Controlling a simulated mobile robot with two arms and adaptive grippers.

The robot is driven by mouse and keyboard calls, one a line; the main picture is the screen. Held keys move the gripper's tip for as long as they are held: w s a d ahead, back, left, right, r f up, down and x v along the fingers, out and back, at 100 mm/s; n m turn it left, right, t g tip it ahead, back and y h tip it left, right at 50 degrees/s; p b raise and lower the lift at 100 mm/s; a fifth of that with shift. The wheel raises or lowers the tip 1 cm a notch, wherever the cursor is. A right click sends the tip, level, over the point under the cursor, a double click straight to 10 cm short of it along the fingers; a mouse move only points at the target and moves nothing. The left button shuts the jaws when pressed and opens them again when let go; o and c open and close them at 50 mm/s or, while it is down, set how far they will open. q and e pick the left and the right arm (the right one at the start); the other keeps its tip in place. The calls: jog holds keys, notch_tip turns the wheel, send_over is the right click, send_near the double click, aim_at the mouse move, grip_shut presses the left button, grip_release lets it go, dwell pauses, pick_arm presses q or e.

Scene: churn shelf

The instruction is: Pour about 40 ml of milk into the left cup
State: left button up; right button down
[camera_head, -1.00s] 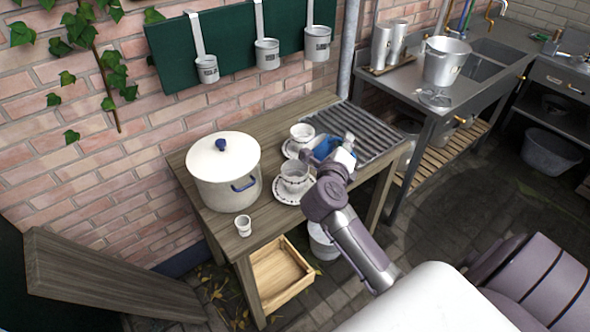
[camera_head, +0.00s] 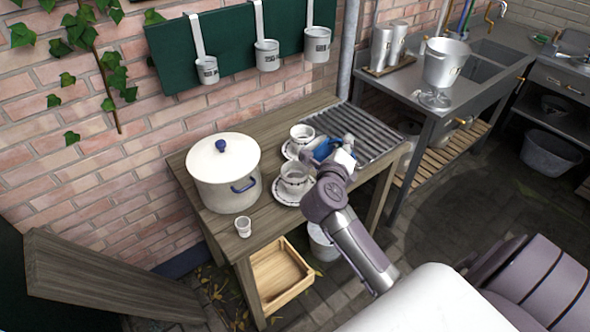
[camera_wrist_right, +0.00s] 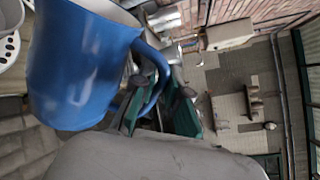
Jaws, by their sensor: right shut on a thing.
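My right gripper (camera_head: 345,152) is shut on the handle of a blue jug (camera_head: 322,150). In the right wrist view the blue jug (camera_wrist_right: 80,65) fills the left side, with the gripper fingers (camera_wrist_right: 160,95) at its handle. Two patterned white cups stand upright on saucers on the wooden table: the front-left cup (camera_head: 293,174) and the back cup (camera_head: 302,134). The jug is just right of the back cup, above and behind the front-left one. The jug's contents and exact tilt cannot be told. My left gripper is not in view.
A lidded white pot (camera_head: 224,175) stands left of the cups, with a small cup (camera_head: 243,226) at the front edge. The wooden table (camera_head: 195,190) has a slatted metal rack (camera_head: 368,130) at right. Metal cups hang on the green board (camera_head: 235,45).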

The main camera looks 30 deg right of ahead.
dwell(0.6)
jog(key=shift+s+d+f+m+b, duration=0.15)
jog(key=shift+s+f+m+b, duration=0.2)
jog(key=shift+b, duration=0.25)
jog(key=s+d+f+m+b, duration=0.1)
jog(key=s+f+m+b, duration=0.1)
jog(key=f+b, duration=0.3)
jog(key=s+d+f+m+t+b, duration=0.1)
jog(key=f+m+b, duration=0.4)
jog(key=b, duration=0.3)
jog(key=shift+s+f+t+h, duration=0.3)
jog(key=shift+s, duration=0.1)
dwell(0.8)
